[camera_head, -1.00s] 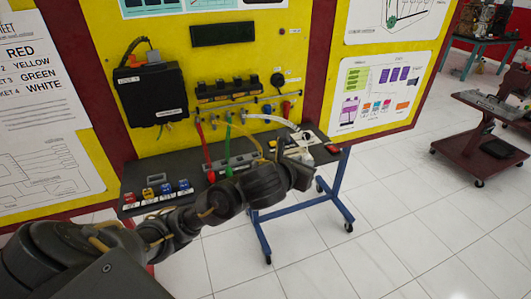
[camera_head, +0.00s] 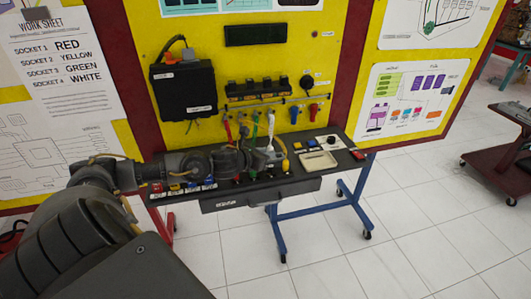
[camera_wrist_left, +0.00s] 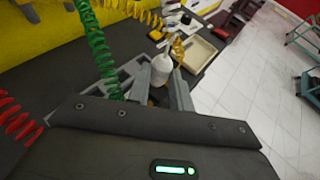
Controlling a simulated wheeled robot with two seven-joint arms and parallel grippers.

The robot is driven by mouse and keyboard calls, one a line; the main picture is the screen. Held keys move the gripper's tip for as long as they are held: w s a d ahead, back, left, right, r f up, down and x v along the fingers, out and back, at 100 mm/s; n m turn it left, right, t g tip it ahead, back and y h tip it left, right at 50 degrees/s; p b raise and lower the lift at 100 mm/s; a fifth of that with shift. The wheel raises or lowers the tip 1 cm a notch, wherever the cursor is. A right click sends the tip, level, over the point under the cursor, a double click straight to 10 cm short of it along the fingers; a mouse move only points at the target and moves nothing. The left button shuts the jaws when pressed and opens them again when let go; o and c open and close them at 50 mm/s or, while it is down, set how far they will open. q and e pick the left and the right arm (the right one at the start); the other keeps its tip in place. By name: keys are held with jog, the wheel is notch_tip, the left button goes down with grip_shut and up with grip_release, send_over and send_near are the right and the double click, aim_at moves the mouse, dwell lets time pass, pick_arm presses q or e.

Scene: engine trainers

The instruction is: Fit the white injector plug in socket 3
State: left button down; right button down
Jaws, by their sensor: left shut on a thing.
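The white injector plug (camera_wrist_left: 161,68) is between the two fingers of my left gripper (camera_wrist_left: 160,92) in the left wrist view, just above a grey slotted block (camera_wrist_left: 128,74). I cannot tell whether its lower end touches the block. In the head view my left gripper (camera_head: 262,161) is low over the bench, and the white lead (camera_head: 270,128) runs down to it from the panel rail. The gripper hides most of the block there. Socket 3 cannot be singled out. My right gripper is out of view.
The green coiled lead (camera_wrist_left: 96,45) hangs close left of the gripper, with the red coil (camera_wrist_left: 14,115) further left. A yellow lead (camera_head: 284,155) and a beige tray (camera_head: 319,161) are to the right. The worksheet (camera_head: 57,62) lists socket 3 as green, socket 4 as white.

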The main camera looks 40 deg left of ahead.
pick_arm(q)
jog(key=shift+f, duration=0.15)
jog(key=b, duration=0.3)
send_over(265, 175)
jog(key=shift+w+f, duration=0.15)
jog(key=shift+f, duration=2.15)
jog(key=shift+f+b, duration=0.35)
jog(key=shift+b, duration=0.3)
jog(key=shift+s, duration=0.2)
jog(key=shift+f+b, duration=0.8)
jog(key=shift+b, duration=0.35)
jog(key=c, duration=1.7)
grip_release()
jog(key=shift+o, duration=1)
